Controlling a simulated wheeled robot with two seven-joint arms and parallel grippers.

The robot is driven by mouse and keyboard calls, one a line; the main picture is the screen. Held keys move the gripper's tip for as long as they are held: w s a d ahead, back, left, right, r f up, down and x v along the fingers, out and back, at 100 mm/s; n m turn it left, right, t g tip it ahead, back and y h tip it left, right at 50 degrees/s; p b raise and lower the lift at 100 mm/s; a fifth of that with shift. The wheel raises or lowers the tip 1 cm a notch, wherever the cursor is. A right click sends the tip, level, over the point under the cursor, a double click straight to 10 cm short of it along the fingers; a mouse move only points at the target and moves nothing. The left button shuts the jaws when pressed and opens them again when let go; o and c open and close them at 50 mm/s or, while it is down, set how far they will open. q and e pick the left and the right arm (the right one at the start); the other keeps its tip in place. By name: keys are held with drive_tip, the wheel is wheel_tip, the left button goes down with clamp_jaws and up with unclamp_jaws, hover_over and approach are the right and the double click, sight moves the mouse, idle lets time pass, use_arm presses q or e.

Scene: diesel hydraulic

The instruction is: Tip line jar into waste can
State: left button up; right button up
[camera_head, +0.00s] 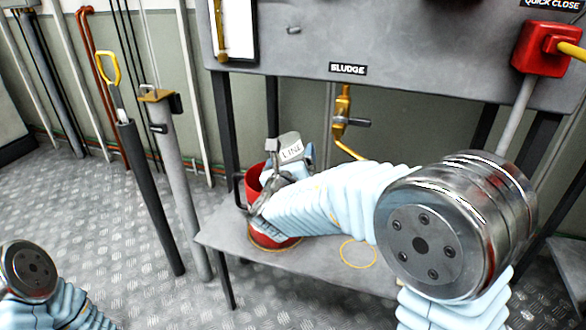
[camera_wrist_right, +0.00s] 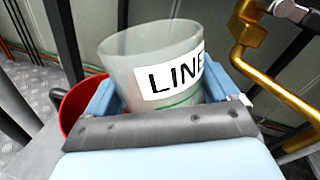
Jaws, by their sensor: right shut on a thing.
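The line jar (camera_head: 290,143) is a clear, greyish jar with a white LINE label; it also shows in the right wrist view (camera_wrist_right: 150,62). My right gripper (camera_head: 290,165) is shut on it, with one blue finger on each side (camera_wrist_right: 165,92). The jar is tilted in the head view, above or beside the red waste can (camera_head: 254,182), which stands on the grey shelf. In the right wrist view the can (camera_wrist_right: 82,103) shows behind and left of the jar. The can is partly hidden by my gripper and arm. The jar's contents cannot be made out. My left gripper is out of view.
The grey shelf (camera_head: 318,262) has a yellow ring marked on its bare right part. A brass sludge valve (camera_head: 343,108) and pipe hang just right of the jar, under the grey tank. Dark posts (camera_head: 228,125) stand close behind the can.

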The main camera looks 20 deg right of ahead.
drive_tip(key=shift+w+a+f+m+t+b, duration=0.2)
drive_tip(key=shift+m+b, duration=0.4)
drive_tip(key=shift+b, duration=0.5)
drive_tip(key=shift+a+f+m+t+b, duration=0.1)
drive_tip(key=shift+f+m+b, duration=0.15)
drive_tip(key=shift+m+b, duration=0.6)
drive_tip(key=shift+w+a+f+m+t+b, duration=0.15)
drive_tip(key=shift+f+m+b, duration=0.15)
drive_tip(key=shift+b, duration=1.05)
drive_tip(key=shift+a+r+m+b, duration=0.1)
drive_tip(key=shift+m+b, duration=0.25)
drive_tip(key=shift+b, duration=0.1)
drive_tip(key=shift+r, duration=0.1)
drive_tip(key=shift+a, duration=0.1)
